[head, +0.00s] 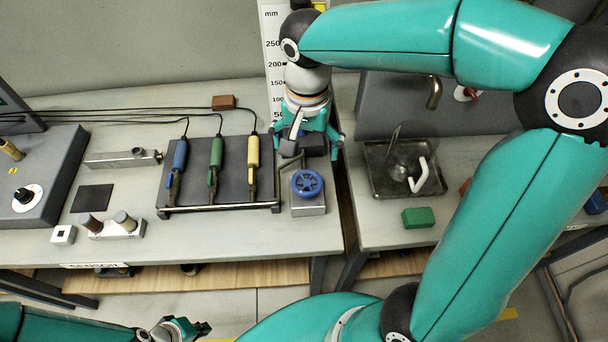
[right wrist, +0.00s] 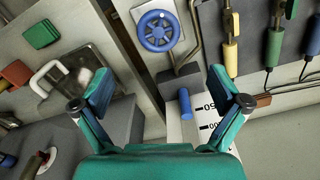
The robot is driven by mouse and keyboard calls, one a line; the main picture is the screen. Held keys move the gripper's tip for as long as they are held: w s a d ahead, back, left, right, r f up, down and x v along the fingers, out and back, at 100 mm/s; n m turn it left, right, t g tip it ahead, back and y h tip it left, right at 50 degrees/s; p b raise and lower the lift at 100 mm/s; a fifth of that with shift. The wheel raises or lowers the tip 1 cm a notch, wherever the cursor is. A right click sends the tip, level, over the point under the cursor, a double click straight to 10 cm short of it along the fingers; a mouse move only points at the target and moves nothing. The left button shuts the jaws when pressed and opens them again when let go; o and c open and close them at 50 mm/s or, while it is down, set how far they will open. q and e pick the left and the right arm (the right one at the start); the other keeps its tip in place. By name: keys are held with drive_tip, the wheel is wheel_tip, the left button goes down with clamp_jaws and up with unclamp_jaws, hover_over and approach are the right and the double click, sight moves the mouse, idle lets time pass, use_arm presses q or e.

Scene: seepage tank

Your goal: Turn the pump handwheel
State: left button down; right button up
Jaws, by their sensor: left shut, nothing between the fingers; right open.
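The blue pump handwheel (head: 307,183) is spoked and sits on a pale metal block (head: 309,209) at the right end of the left bench. In the right wrist view the handwheel (right wrist: 159,31) shows at the top, beyond the fingertips. My right gripper (head: 307,148) is open and empty, behind the handwheel in the head view and apart from it. It also shows in the right wrist view (right wrist: 163,90), fingers spread. A blue cylinder (right wrist: 185,103) shows between its fingers, not gripped. My left gripper (head: 186,328) is shut and empty at the bottom, away from the handwheel.
A dark rack (head: 232,196) with blue, green and yellow tools stands left of the handwheel. A white scale board (head: 273,50) rises behind. A gap separates this bench from the right one, which holds a metal tray (head: 378,185) and a green block (head: 418,217).

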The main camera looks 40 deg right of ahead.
sight(306, 181)
wheel_tip(306, 181, down, 10)
drive_tip(key=shift+f, duration=0.25)
